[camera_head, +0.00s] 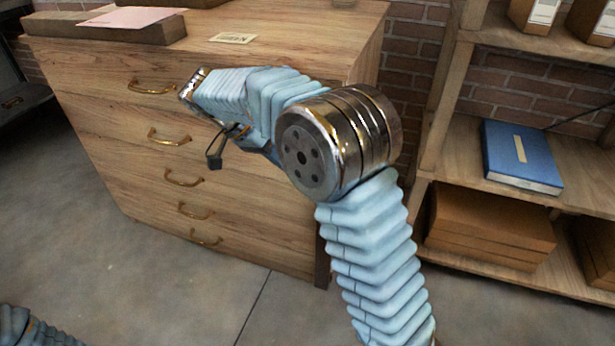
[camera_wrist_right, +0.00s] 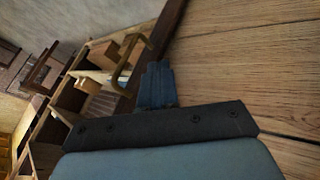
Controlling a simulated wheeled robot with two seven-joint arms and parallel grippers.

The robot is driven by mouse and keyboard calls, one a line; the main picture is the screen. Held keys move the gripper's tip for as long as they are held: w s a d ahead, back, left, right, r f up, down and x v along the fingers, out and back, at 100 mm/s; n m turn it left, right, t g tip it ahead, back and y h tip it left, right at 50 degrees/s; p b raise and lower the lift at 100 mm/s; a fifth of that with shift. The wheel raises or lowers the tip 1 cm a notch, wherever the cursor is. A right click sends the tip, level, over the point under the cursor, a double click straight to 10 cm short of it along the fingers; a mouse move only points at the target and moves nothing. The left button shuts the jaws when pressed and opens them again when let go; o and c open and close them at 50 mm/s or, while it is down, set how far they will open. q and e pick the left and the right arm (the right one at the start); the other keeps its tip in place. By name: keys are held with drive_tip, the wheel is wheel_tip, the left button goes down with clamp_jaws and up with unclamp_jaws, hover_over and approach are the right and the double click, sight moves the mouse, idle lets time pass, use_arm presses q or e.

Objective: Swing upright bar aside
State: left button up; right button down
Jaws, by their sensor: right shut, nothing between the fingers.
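I cannot make out a separate upright bar in either view. A wooden drawer cabinet (camera_head: 110,120) with several brass handles fills the left of the head view. My right arm crosses in front of it, and the dark fingers of my right gripper (camera_head: 214,157) show small before the drawer fronts. In the right wrist view my right gripper (camera_wrist_right: 156,85) is shut and empty. A brass handle (camera_wrist_right: 127,62) shows just left of its fingertips; whether they touch cannot be told. Only a sleeved piece of my left arm shows at the bottom left; its gripper is out of view.
On the cabinet top lie a wooden board (camera_head: 100,30) with a pink sheet (camera_head: 132,17) and a small card (camera_head: 233,38). A shelf at the right holds a blue book (camera_head: 520,155) and brown boxes (camera_head: 490,225). The grey floor (camera_head: 190,290) in front is clear.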

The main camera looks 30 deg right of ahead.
drive_tip(key=s+d+f, duration=0.2)
drive_tip(key=s+d, duration=0.2)
drive_tip(key=shift+s+f, duration=0.15)
drive_tip(key=shift+f, duration=0.25)
